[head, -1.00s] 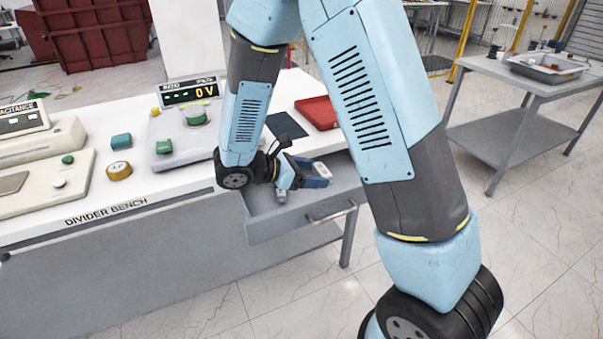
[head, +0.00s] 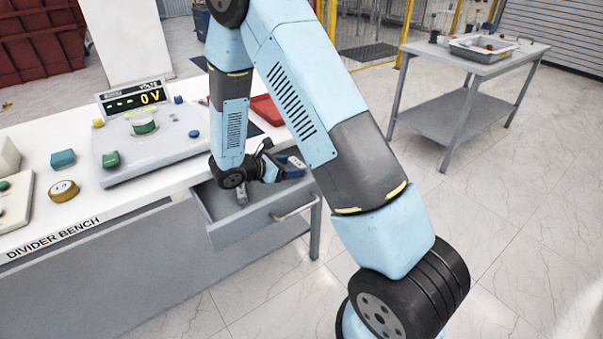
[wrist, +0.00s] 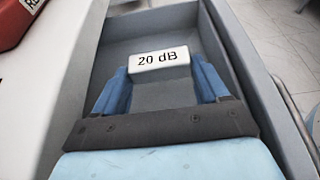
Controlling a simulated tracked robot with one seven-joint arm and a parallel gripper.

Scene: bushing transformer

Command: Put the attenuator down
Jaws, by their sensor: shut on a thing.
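The attenuator is a small white block marked "20 dB" (wrist: 160,62). In the wrist view it sits between the blue fingers of my gripper (wrist: 163,78), which is shut on it. Below and around it is the grey inside of an open drawer (wrist: 240,45). In the head view my gripper (head: 293,168) is over the right part of this drawer (head: 250,228), under the bench top's edge. The attenuator is hard to make out there. I cannot tell whether it touches the drawer floor.
A small pale object (head: 241,194) shows in the drawer. The divider bench (head: 110,205) carries a meter (head: 140,95), a teal block (head: 62,158), a brass knob (head: 63,191) and a red tray (head: 266,109). A side table (head: 480,62) stands at the back right. The floor between is clear.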

